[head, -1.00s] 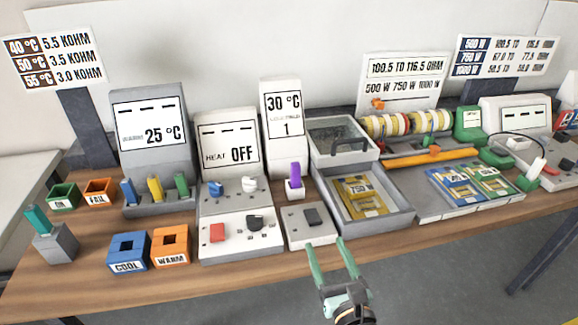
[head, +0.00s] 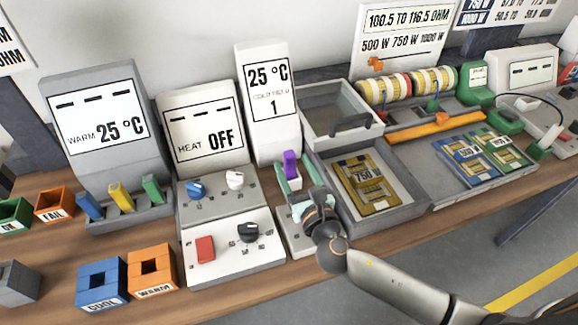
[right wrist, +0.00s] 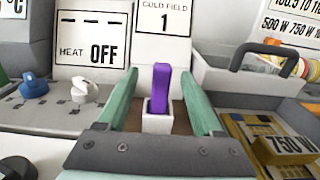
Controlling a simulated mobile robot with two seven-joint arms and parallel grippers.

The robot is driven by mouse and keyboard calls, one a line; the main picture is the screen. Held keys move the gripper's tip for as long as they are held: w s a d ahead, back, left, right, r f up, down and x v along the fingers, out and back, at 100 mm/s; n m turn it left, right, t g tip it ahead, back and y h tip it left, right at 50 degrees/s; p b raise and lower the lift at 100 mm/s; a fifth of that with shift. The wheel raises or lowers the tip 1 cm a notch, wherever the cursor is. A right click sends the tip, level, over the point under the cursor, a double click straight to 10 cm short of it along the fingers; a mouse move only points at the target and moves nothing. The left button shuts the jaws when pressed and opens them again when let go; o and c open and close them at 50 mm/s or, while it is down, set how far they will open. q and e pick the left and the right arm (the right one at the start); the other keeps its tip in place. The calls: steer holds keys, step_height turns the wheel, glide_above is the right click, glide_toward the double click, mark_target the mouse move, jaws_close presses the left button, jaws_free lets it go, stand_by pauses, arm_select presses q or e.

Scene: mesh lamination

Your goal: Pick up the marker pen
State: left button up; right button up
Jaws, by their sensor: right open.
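The purple marker pen (head: 290,165) stands upright in a small white holder behind the grey switch box in the head view. In the right wrist view the purple marker pen (right wrist: 161,90) rises from its white holder (right wrist: 158,120), in the middle of the picture. My right gripper (head: 296,190) is at the holder, its green fingers pointing toward the pen. In the right wrist view the open fingers of my right gripper (right wrist: 164,98) stand on either side of the pen, with a gap on each side. My left gripper is not in view.
A grey tray with a yellow 750 W pack (head: 365,185) lies right of my right arm. The lidded box (head: 338,115) with a dark handle is behind it. The heater panel (head: 235,238) with knobs is to the left. The tall cold field display (head: 268,100) stands behind the pen.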

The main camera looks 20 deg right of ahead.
mark_target(288, 151)
steer(key=shift+w+r, duration=0.1)
steer(key=shift+w, duration=3.4)
jaws_close()
